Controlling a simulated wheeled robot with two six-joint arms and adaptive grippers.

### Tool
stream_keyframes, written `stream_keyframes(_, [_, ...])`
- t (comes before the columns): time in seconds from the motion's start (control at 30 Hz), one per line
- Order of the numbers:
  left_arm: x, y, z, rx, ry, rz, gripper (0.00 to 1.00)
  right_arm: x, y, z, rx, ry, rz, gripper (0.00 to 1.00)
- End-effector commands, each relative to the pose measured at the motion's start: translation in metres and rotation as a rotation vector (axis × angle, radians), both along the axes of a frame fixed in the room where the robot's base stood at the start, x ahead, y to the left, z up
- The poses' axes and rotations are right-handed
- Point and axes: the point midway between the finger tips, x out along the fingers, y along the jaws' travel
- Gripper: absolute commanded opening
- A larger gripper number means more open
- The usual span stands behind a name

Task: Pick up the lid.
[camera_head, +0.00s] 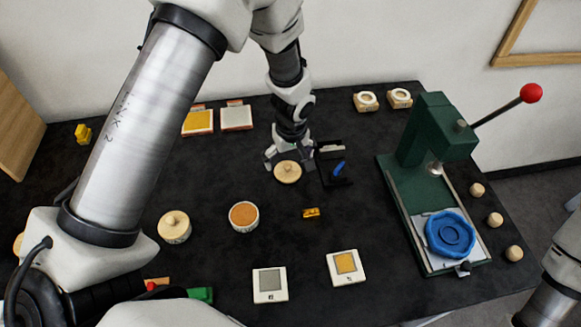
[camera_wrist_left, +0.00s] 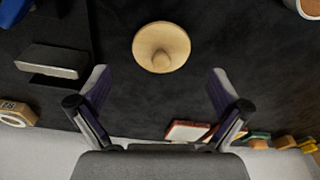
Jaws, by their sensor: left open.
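The lid (camera_head: 288,171), a round pale wooden disc with a small knob, lies on the dark table at the middle in the head view. It also shows in the left wrist view (camera_wrist_left: 161,47), knob up, centred just beyond the fingertips. My left gripper (camera_head: 288,158) is open and empty, pointing down close to the lid on its far side. In the wrist view its two fingers (camera_wrist_left: 158,78) stand wide apart with nothing between them. An open jar (camera_head: 243,216) with an orange-brown filling stands nearer, to the left. My right gripper is out of view.
A black holder (camera_head: 333,165) with a blue piece stands close right of the lid. A lidded jar (camera_head: 174,226) is at left. A green lever press (camera_head: 430,150) with a blue round part stands at right. Two square tiles lie in front. Table around the lid's near side is clear.

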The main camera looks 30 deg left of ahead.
Motion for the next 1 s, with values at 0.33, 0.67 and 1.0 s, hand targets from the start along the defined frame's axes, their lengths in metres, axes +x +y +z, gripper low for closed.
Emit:
stream_keyframes(0.33, [0.004, 0.002, -0.037, -0.001, 0.001, 0.0, 1.0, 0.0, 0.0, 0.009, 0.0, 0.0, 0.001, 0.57])
stream_keyframes(0.67, [0.004, 0.002, -0.037, -0.001, 0.001, 0.0, 0.34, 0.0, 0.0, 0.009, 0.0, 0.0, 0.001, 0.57])
stream_keyframes(1.0, [0.002, 0.002, -0.039, -0.001, 0.005, 0.0, 0.14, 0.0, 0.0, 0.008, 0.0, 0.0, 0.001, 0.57])
